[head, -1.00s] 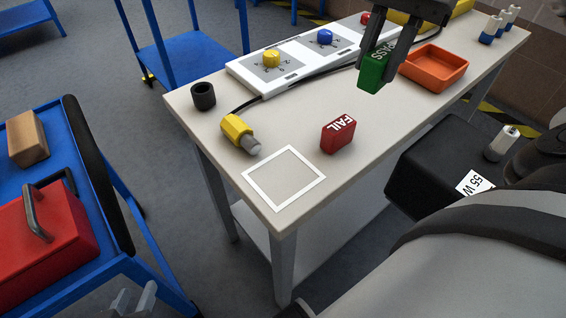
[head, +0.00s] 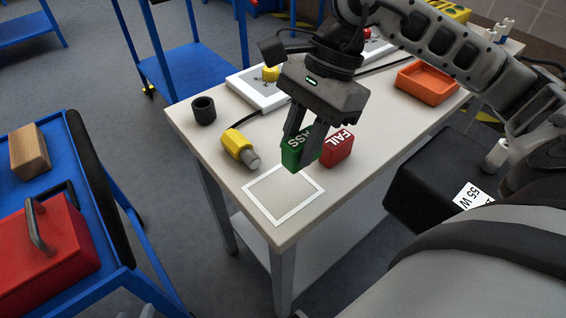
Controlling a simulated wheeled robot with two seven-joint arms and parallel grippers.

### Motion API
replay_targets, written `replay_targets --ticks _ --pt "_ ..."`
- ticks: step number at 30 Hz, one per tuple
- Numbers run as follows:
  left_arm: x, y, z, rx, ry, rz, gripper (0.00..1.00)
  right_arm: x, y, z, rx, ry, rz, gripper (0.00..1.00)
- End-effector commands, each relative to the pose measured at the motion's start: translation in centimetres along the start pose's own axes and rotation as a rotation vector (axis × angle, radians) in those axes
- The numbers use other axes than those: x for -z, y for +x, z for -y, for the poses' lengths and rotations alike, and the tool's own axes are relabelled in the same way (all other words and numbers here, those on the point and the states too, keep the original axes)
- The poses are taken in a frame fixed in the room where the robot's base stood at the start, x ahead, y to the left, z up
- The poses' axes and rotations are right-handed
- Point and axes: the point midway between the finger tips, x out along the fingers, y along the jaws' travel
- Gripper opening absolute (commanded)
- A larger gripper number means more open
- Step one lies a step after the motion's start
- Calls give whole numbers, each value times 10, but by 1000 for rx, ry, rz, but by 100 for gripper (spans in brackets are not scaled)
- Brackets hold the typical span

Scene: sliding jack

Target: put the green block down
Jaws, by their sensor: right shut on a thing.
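The green block (head: 296,153), with white lettering partly covered by a finger, is between the fingers of my right gripper (head: 305,147). The gripper points down and is shut on it. The block is at the far edge of the white square outline (head: 259,206) on the table and covers part of that edge. I cannot tell whether its underside touches the table. The red FAIL block (head: 338,150) stands just right of the green block, close to it.
A yellow connector (head: 236,143) with a grey end and a black cup (head: 203,110) are at the table's left. A white panel (head: 262,97) with knobs and an orange tray (head: 427,83) are further back. The inside of the outline is mostly bare.

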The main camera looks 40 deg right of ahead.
Motion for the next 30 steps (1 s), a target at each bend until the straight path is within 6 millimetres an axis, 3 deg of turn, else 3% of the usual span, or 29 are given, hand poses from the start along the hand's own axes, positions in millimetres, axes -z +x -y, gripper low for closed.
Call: replay_targets --ticks 3,10,15,30 --pt "-3 2 0 -2 -1 6 36 -5 19 5 0 0 3 4" --pt "-6 4 0 -5 -3 12 36 -10 40 11 -2 -1 3 4" --pt "-12 9 -2 -15 -8 24 36 1 63 11 -2 3 0 4" --pt "-14 15 -2 -21 -4 29 36 4 68 11 1 1 0 4"
